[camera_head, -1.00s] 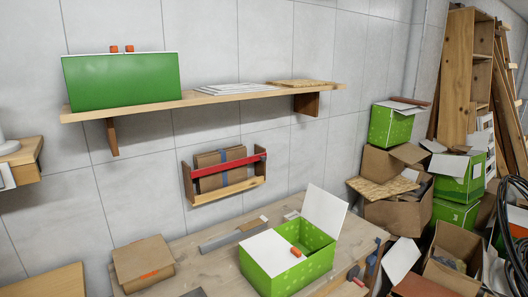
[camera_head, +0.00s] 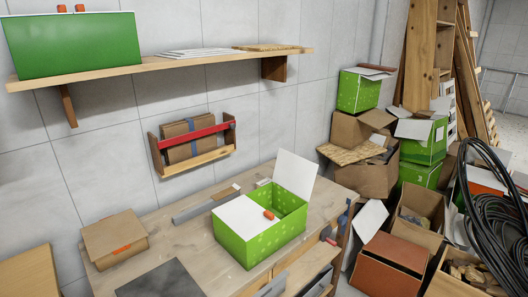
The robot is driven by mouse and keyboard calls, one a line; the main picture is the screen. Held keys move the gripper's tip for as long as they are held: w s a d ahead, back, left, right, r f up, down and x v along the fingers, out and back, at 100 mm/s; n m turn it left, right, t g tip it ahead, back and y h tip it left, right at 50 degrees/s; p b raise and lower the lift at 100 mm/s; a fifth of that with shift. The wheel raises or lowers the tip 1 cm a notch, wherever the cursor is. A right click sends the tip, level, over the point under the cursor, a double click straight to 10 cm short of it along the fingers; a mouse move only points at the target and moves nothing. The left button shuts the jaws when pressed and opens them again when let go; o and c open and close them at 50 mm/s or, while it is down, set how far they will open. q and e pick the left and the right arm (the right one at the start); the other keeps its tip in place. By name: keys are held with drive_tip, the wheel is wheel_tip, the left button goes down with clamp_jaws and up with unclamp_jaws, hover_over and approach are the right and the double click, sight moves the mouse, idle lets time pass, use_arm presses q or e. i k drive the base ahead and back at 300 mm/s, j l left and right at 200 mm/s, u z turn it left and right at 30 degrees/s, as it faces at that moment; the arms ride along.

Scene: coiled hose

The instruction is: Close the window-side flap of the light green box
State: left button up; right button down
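A light green box (camera_head: 258,245) with pale spots stands on the workbench. Its left white flap (camera_head: 243,217) lies flat over the left part of the opening. Its other white flap (camera_head: 295,174) stands up at the back right, leaning slightly outward. The right part of the box is open and its green inside shows. A small orange piece (camera_head: 269,214) sits at the edge of the flat flap. No window shows, so I cannot tell which flap is on the window side. Neither of my grippers is in view.
The workbench (camera_head: 190,247) also holds a closed cardboard box (camera_head: 115,239) on the left and a dark flat panel (camera_head: 160,281) in front. A wall shelf (camera_head: 160,68) hangs above. Several boxes and a coiled black hose (camera_head: 494,200) crowd the floor at right.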

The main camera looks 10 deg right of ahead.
sight(296, 174)
drive_tip(key=i+l+u, duration=0.1)
drive_tip(key=u, duration=0.25)
drive_tip(key=l+u, duration=0.4)
drive_tip(key=u, duration=0.25)
drive_tip(key=l+u, duration=0.35)
drive_tip(key=l, duration=1)
drive_tip(key=l+u, duration=0.3)
drive_tip(key=l, duration=1)
drive_tip(key=k+l, duration=0.1)
drive_tip(key=l, duration=0.85)
drive_tip(key=k+l, duration=0.15)
drive_tip(key=l, duration=0.35)
